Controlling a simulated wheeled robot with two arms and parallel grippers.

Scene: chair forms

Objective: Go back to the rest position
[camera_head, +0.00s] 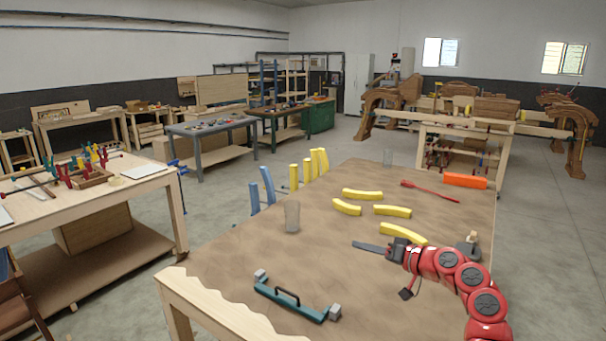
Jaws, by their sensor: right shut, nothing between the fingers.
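My right arm, red with dark joints, reaches in from the lower right over the brown workbench (240,250). Its dark gripper (392,252) is shut and empty, above the right part of the bench. A thin dark flat bar (368,247) shows just left of the gripper; I cannot tell whether the two touch. Several yellow curved pieces (392,211) lie behind the gripper, and the nearest one (403,233) is close to it. My left gripper is not in view.
A teal clamp-like tool (290,301) lies at the front and a clear glass (292,216) stands at mid-left. Yellow and blue upright pieces (307,170) line the left edge. An orange block (466,181) and a red tool (428,191) lie at the back. The bench's middle is mostly clear.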

